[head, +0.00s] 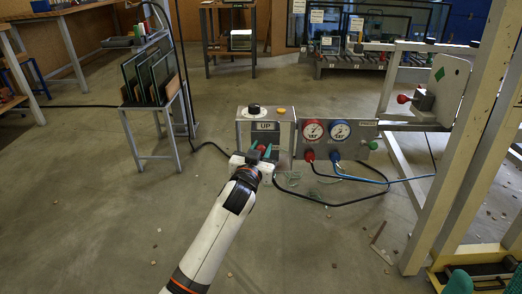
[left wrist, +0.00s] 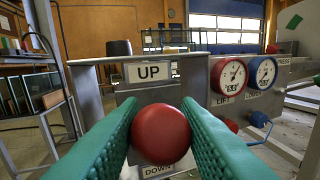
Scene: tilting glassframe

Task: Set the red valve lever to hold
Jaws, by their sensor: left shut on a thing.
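The red ball knob of the valve lever (left wrist: 160,131) sits between the green fingers of my left gripper (left wrist: 161,112) in the left wrist view. The fingers are shut on it from both sides. The UP label (left wrist: 148,72) shows above the knob and the DOWN label (left wrist: 158,170) below it, partly hidden. No hold mark can be made out, and the lever's shaft is hidden behind the knob. In the head view my left gripper (head: 262,152) is at the front of the grey valve box (head: 287,130).
Right of the box are a red-rimmed gauge (head: 313,131) and a blue-rimmed gauge (head: 340,131), with hoses below. A second red knob (head: 403,98) is on the frame (head: 455,160) further right. A glass rack (head: 150,82) stands left. Floor in front is mostly clear.

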